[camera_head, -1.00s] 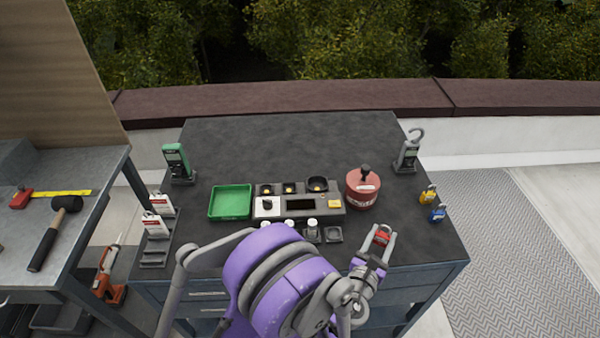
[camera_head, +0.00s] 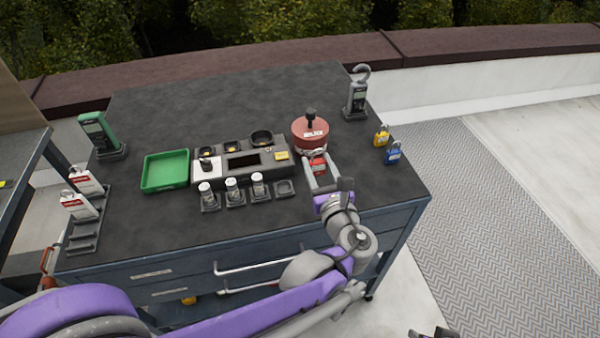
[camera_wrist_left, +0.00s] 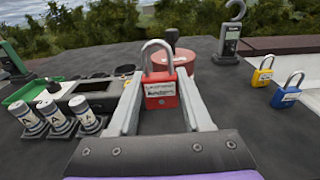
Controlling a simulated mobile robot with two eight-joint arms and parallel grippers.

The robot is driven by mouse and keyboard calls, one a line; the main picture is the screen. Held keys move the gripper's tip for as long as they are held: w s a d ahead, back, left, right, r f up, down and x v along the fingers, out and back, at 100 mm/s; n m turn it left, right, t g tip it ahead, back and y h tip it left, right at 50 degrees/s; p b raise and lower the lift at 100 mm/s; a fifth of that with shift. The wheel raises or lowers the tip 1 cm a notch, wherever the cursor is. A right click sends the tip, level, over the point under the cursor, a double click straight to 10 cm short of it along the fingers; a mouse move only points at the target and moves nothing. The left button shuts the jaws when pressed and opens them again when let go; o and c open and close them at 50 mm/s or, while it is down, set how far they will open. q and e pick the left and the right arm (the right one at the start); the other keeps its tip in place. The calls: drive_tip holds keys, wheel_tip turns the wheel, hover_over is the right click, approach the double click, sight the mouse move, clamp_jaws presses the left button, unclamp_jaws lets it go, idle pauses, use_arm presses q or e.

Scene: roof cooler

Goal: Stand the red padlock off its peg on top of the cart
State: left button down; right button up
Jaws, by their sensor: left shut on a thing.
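The red padlock (camera_wrist_left: 160,92) is upright between the fingertips of my left gripper in the left wrist view, shackle up, with a white label on its front. My left gripper (camera_head: 319,176) is shut on it above the cart top (camera_head: 345,215), just in front of the round red pot (camera_head: 311,134). In the head view the padlock (camera_head: 318,164) shows small between the fingers. I cannot tell whether its base touches the cart top. A dark gripper part (camera_head: 434,333), likely of my right gripper, shows at the bottom edge; its jaws are unclear.
A yellow padlock (camera_head: 381,136) and a blue padlock (camera_head: 393,153) stand at the cart's right edge. A green tray (camera_head: 166,171), a grey device (camera_head: 242,160) and several small bottles stand to the left. A meter with a hook (camera_head: 356,97) stands behind. The front right top is clear.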

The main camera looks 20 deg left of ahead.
use_arm(q)
wheel_tip(320, 180, down, 8)
drive_tip(key=shift+r+b, duration=0.1)
drive_tip(key=shift+b, duration=0.85)
drive_tip(key=shift+c, duration=1.6)
unclamp_jaws()
drive_tip(key=shift+r, duration=0.1)
drive_tip(key=v, duration=1.2)
